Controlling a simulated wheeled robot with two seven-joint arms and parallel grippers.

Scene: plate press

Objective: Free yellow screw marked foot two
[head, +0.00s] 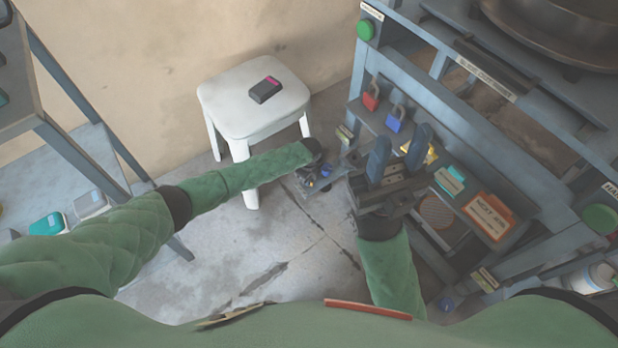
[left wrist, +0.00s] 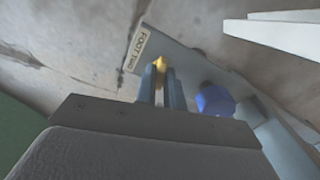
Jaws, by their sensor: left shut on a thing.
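In the left wrist view, a grey foot plate bears a pale label (left wrist: 138,48) reading "FOOT TWO". The yellow screw (left wrist: 160,62) shows between the fingertips of my left gripper (left wrist: 161,78), which is shut on it. Only the screw's top shows; the fingers hide the rest. A blue hex-headed bolt (left wrist: 215,100) sits just to the right on the same plate.
The press frame (head: 450,100) fills the right side, with a red padlock (head: 371,99), a blue padlock (head: 395,121) and a sign (head: 488,218) on its shelf. A white stool (head: 225,95) carries a small dark box (head: 265,90). Bare floor (head: 290,250) lies in front.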

